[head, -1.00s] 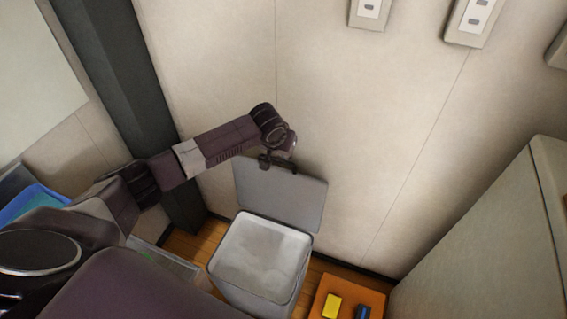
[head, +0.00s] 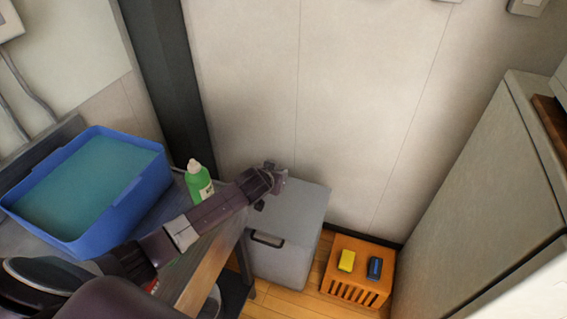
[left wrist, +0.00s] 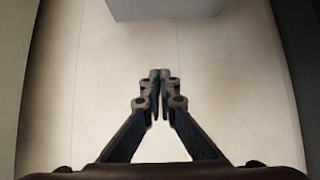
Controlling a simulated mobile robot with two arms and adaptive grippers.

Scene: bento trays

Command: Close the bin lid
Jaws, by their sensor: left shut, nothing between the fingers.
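The grey bin (head: 282,262) stands on the floor against the wall in the head view. Its lid (head: 306,202) lies down flat over the top, and the inside is hidden. My left gripper (head: 279,182) is over the lid near its left side; my arm and wrist cover part of the lid. I cannot tell whether the gripper touches it. In the left wrist view the two fingers (left wrist: 160,76) meet at the tips with nothing between them. My right gripper is in neither view.
A blue tub (head: 150,205) and a green bottle (head: 199,182) stand on the table to the left of the bin. An orange crate (head: 355,291) with a yellow item (head: 346,260) and a dark blue item (head: 375,267) sits to its right. A large grey cabinet (head: 470,200) stands further right.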

